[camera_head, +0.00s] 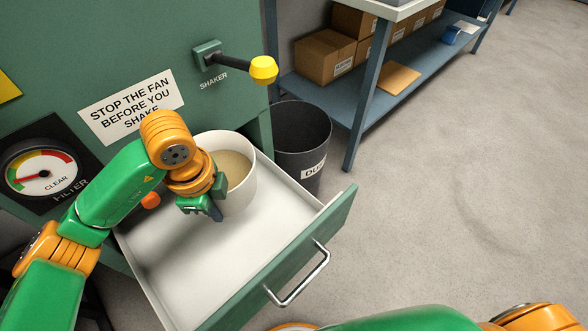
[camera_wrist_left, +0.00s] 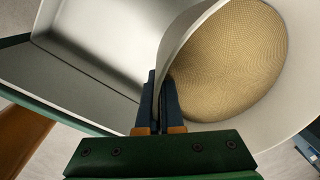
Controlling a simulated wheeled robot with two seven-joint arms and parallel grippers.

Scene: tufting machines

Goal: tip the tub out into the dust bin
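A white tub (camera_head: 238,202) with tan dust inside is upright at the back of the open drawer (camera_head: 185,265). I cannot tell whether it touches the drawer floor. My left gripper (camera_head: 217,213) is at the tub's near left side. In the left wrist view the two fingers (camera_wrist_left: 160,100) are close together with the tub's wall (camera_wrist_left: 192,38) between them, and the dust (camera_wrist_left: 230,60) lies level inside. The dark dust bin (camera_head: 288,158) stands on the floor behind the drawer, right of the green machine; its label is partly hidden by the drawer. My right gripper is out of view.
The drawer front with its handle (camera_head: 300,280) sticks out to the right. A yellow-knobbed shaker lever (camera_head: 262,69) is above and left of the bin. A blue bench (camera_head: 360,110) with cardboard boxes (camera_head: 325,56) stands right of the bin. Open floor lies at the right.

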